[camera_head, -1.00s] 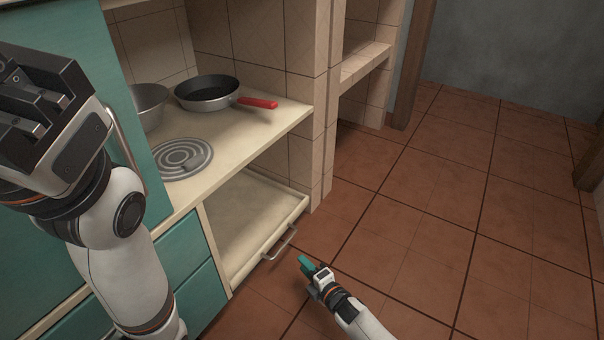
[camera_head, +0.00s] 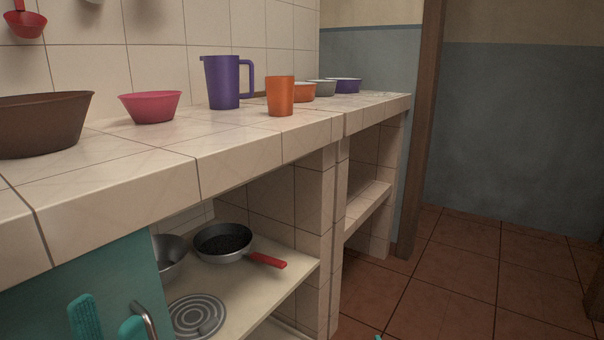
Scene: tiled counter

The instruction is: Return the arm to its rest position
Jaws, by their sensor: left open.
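The two teal fingertips of my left gripper (camera_head: 108,321) show at the bottom left, spread apart with nothing between them. They are in front of the teal cabinet door (camera_head: 110,275). The right-hand fingertip is close beside the door's metal handle (camera_head: 147,318); I cannot tell whether they touch. The rest of the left arm is below the frame. Only a tiny teal tip of my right gripper (camera_head: 378,337) shows at the bottom edge, over the floor, so its jaws cannot be judged.
On the tiled counter (camera_head: 235,150) stand a brown bowl (camera_head: 40,125), pink bowl (camera_head: 150,107), purple jug (camera_head: 224,85), orange cup (camera_head: 280,97) and several small bowls. Below are a pan (camera_head: 224,243), metal bowl (camera_head: 170,255) and round coil plate (camera_head: 197,316). Floor at right is clear.

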